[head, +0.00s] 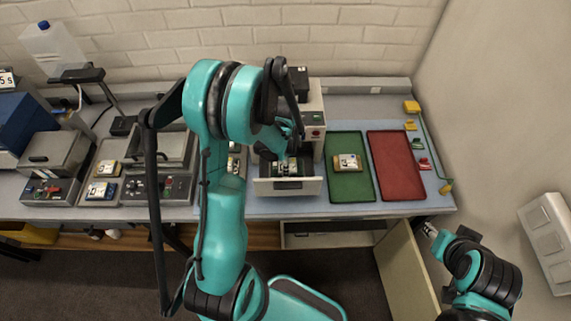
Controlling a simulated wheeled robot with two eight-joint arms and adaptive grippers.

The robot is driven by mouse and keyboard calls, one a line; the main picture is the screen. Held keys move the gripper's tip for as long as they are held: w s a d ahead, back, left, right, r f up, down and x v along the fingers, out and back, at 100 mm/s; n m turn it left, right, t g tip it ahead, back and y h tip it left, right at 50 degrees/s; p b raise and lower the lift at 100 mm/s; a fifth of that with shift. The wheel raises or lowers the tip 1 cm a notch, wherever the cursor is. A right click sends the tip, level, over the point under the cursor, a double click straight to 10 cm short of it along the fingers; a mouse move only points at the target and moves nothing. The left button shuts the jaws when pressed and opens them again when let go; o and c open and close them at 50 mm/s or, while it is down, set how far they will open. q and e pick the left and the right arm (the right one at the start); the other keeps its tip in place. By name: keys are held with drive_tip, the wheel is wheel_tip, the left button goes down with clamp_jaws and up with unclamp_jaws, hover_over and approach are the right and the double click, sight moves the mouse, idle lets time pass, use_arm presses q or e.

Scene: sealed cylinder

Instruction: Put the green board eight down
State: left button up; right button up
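My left gripper (287,168) points down into the open drawer (290,187) of the grey machine in the middle of the bench. A small board (288,184) with green on it shows in the drawer right below the fingers; the arm partly hides it, and I cannot tell whether the fingers grip it. A green tray (349,190) lies to the right of the machine with one pale board (347,162) near its middle. No number can be read on any board. My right gripper (430,229) is at the lower right, off the bench, its fingers too small to judge.
A red tray (396,165) lies empty right of the green one. Small yellow, red and green pieces (418,143) line the bench's right end. Boards (101,191) and test devices (158,188) fill the left. A cabinet door (405,270) stands open below.

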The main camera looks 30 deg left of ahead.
use_arm(q)
drive_tip(key=shift+f, duration=0.45)
drive_tip(key=shift+f+b, duration=0.2)
drive_tip(key=shift+b, duration=0.15)
drive_tip(key=o, duration=0.9)
drive_tip(key=shift+f, duration=0.1)
drive_tip(key=shift+o, duration=0.6)
